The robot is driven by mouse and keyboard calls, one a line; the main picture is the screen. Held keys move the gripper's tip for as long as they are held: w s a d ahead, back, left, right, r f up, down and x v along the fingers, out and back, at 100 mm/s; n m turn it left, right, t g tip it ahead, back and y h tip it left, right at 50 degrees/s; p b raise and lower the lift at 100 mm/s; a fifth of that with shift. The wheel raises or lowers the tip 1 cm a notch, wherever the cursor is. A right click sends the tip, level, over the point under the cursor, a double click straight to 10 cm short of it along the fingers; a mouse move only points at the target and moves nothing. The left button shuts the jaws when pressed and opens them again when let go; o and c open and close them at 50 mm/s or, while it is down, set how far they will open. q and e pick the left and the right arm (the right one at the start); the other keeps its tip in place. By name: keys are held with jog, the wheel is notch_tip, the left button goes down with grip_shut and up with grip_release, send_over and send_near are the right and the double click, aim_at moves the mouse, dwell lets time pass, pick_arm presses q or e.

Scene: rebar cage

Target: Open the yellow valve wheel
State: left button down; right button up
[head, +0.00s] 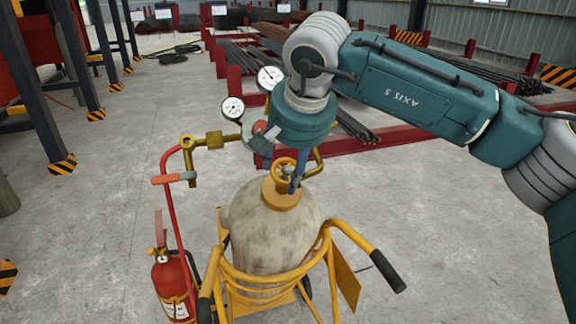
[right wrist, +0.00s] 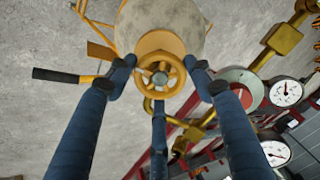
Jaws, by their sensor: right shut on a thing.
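The yellow valve wheel (head: 282,166) sits on the yellow collar on top of a grey gas cylinder (head: 270,232). In the right wrist view the wheel (right wrist: 172,88) is near the centre, with its spokes and hub showing. My right gripper (head: 290,176) comes down on the wheel from above. Its blue fingers (right wrist: 160,76) are closed around the rim, two from the sides and one from below in that view. In the head view the gripper hides part of the wheel. My left gripper is not in view.
The cylinder stands in a yellow cart (head: 270,278) with black handles. Two pressure gauges (head: 233,108) and brass fittings (head: 214,140) are close beside my right gripper. A red fire extinguisher (head: 172,285) stands at the left. Steel bars on red racks lie behind; open floor lies left.

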jog(key=shift+r, duration=0.15)
jog(key=o, duration=1.2)
jog(key=shift+c, duration=0.2)
jog(key=shift+s, duration=0.1)
jog(key=v, duration=1.2)
